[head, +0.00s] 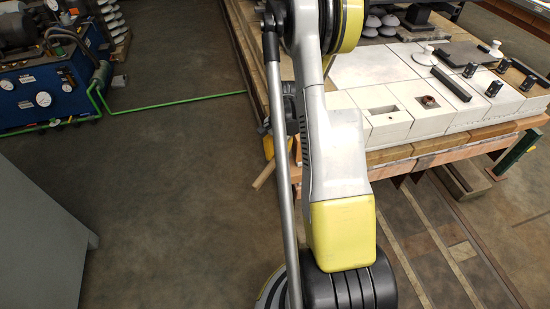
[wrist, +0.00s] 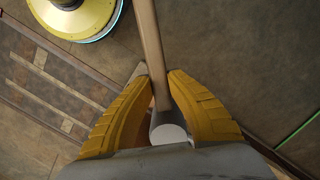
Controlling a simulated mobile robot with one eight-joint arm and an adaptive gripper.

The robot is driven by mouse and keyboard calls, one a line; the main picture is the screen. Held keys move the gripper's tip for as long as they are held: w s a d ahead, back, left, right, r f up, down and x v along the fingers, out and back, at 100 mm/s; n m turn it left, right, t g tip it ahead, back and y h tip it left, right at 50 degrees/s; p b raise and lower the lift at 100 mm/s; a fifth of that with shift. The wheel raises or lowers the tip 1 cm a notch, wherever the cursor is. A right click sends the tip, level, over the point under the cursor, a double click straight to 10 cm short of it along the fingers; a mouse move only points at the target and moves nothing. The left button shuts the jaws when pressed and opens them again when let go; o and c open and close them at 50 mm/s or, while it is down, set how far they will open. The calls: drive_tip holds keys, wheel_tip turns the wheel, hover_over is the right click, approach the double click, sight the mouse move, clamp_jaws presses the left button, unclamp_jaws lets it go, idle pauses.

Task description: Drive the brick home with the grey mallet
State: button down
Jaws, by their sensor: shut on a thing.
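My gripper (wrist: 157,82) has yellow fingers closed on the wooden handle of the mallet (wrist: 151,45). A pale round end of it sits between the fingers near the palm. I cannot make out the grey head for certain. In the head view my arm hides most of the gripper; a bit of yellow finger and the pale handle (head: 264,176) show left of the bench, over the floor. White blocks (head: 343,117) form the bench's near row. One has a rectangular slot (head: 382,110), another a dark brownish square recess (head: 428,102). I cannot tell which is the brick.
The wooden bench (head: 405,153) stands right of my arm, carrying black knobs, a dark bar (head: 451,83) and white discs. A blue pump unit (head: 45,85) is at upper left, with a green hose (head: 180,102) along the floor. A grey cabinet (head: 40,235) is lower left. Floor between is clear.

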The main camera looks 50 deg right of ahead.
drive_tip(key=shift+s+d, duration=0.15)
drive_tip(key=shift+d, duration=0.1)
drive_tip(key=shift+s+d, duration=0.35)
drive_tip(key=shift+d, duration=0.2)
drive_tip(key=shift+s+d, duration=0.35)
drive_tip(key=shift+d, duration=0.2)
idle(1.2)
drive_tip(key=shift+w+a, duration=0.4)
drive_tip(key=shift+a, duration=0.25)
drive_tip(key=shift+w+a, duration=0.4)
drive_tip(key=shift+a, duration=0.2)
drive_tip(key=shift+r+p, duration=2.45)
drive_tip(key=shift+r, duration=1.6)
